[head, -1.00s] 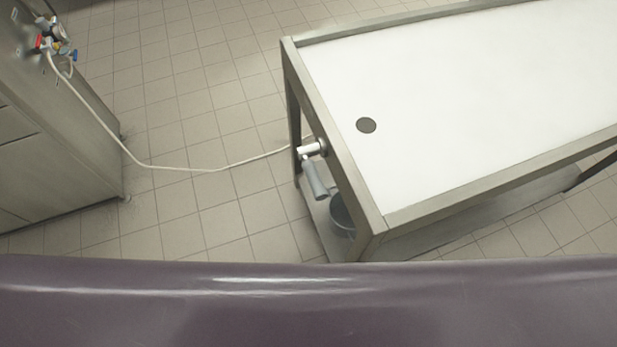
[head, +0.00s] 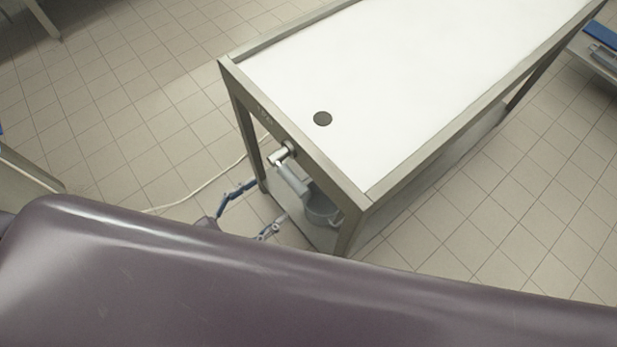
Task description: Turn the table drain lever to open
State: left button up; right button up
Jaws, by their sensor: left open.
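The table drain lever (head: 291,180) is a grey handle hanging down at a slant from a metal valve (head: 280,155) on the end of the steel-framed table (head: 440,75). My left gripper (head: 271,199) is open and empty, just left of and below the lever in the picture. Its two blue-grey fingers are spread, one tip to the left of the handle and one below it. I see no clear contact with the lever. Most of the left arm is hidden behind my purple body. My right gripper is not in view.
A grey bucket (head: 322,206) stands under the table end. A pale hose (head: 200,188) runs across the tiled floor from the left. A low surface with a blue item (head: 602,34) is at the right edge.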

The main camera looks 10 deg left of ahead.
aim_at(291, 183)
pick_arm(q)
jog(key=w+d, duration=0.2)
jog(key=w+d+r+p, duration=0.1)
jog(key=w+d, duration=0.2)
jog(key=shift+w+d+r, duration=0.1)
jog(key=shift+w+r, duration=0.1)
jog(key=shift+w, duration=0.05)
jog(key=shift+w+d, duration=0.2)
jog(key=shift+w, duration=0.1)
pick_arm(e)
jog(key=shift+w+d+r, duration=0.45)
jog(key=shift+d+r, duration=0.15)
pick_arm(q)
jog(key=shift+c, duration=0.5)
jog(key=c, duration=1.6)
jog(key=shift+f, duration=0.1)
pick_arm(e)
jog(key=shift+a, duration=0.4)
